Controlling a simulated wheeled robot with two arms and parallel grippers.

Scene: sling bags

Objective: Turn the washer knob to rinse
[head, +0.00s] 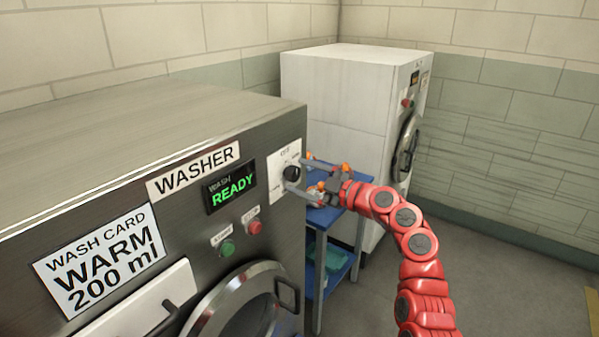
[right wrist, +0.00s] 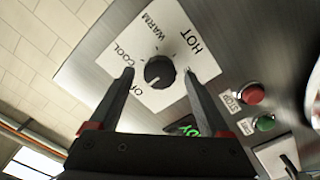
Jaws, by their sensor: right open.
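The washer (head: 120,125) is a steel machine at the left of the head view, and its display reads "WASH READY". Its black round knob (head: 291,174) sits on a white dial plate at the front's far end. In the right wrist view the knob (right wrist: 159,72) is ringed by the words COOL, WARM, HOT and a partly hidden one starting "O". I see no "rinse" label. A pale mark on the knob seems to point towards the "O" word. My right gripper (head: 297,173) is open, its fingers on either side of the knob with gaps showing. My left gripper is out of view.
A red button (head: 255,227) and a green button (head: 227,248) sit below the display. A card (head: 100,258) reads "WASH CARD WARM 200 ml". A round door (head: 245,305) is lower down. A blue cart (head: 345,186) and a white machine (head: 345,90) stand behind my right arm.

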